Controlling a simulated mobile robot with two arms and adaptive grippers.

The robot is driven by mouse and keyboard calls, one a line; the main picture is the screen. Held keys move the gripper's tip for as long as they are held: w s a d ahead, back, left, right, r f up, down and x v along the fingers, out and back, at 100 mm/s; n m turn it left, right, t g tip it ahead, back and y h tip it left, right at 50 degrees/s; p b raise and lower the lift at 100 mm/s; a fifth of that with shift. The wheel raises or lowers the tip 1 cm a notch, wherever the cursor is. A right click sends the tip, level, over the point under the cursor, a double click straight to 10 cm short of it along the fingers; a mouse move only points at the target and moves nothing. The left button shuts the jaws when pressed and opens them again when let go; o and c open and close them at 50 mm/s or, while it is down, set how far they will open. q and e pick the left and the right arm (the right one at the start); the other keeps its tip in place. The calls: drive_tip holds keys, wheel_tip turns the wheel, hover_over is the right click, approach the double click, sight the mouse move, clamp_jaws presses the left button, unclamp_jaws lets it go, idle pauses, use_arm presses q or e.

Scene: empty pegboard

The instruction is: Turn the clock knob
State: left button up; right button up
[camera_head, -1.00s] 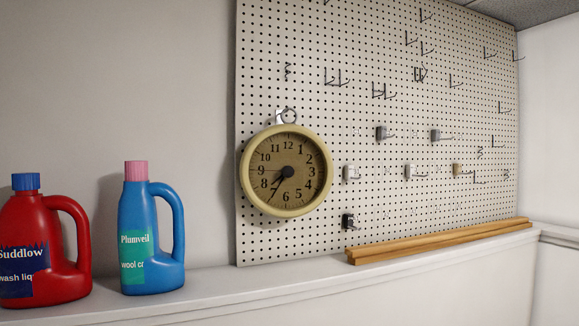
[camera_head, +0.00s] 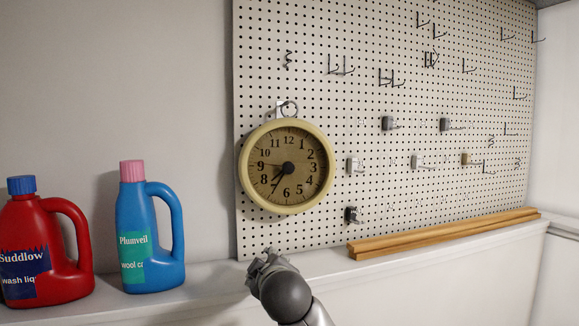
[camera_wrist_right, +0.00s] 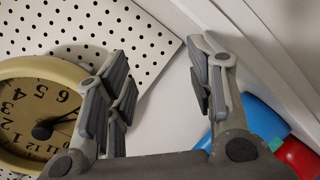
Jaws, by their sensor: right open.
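A round clock (camera_head: 253,199) with a cream rim and tan face hangs on the pegboard. Its dark round knob (camera_head: 288,168) sits at the middle of the face, with the hands around it. My right gripper (camera_head: 260,262) is at the ledge, below the clock and apart from it. In the right wrist view my right gripper (camera_wrist_right: 161,65) is open with nothing between its fingers. The clock (camera_wrist_right: 62,70) is partly cut off at the left there, with the knob (camera_wrist_right: 42,130) near the left finger. My left gripper is in neither view.
A blue bottle (camera_head: 150,225) and a red bottle (camera_head: 65,270) stand on the ledge at left. Wooden strips (camera_head: 445,233) lie on the ledge at right. The pegboard (camera_head: 390,180) bears several hooks and clips right of the clock.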

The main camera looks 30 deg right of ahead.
wheel_tip(320, 180, up, 12)
drive_tip(key=d+t+h, duration=0.2)
drive_tip(key=m+h, duration=0.1)
approach(288, 169)
drive_tip(key=p+x, duration=0.1)
drive_tip(key=x, duration=0.1)
drive_tip(key=p+x, duration=0.4)
drive_tip(key=x, duration=0.1)
drive_tip(key=shift+r, duration=0.25)
drive_tip(key=shift+p+x, duration=0.4)
drive_tip(key=shift+x, duration=0.4)
drive_tip(key=shift+f, duration=0.15)
drive_tip(key=c, duration=1)
drive_tip(key=shift+a, duration=0.1)
drive_tip(key=shift+c, duration=0.2)
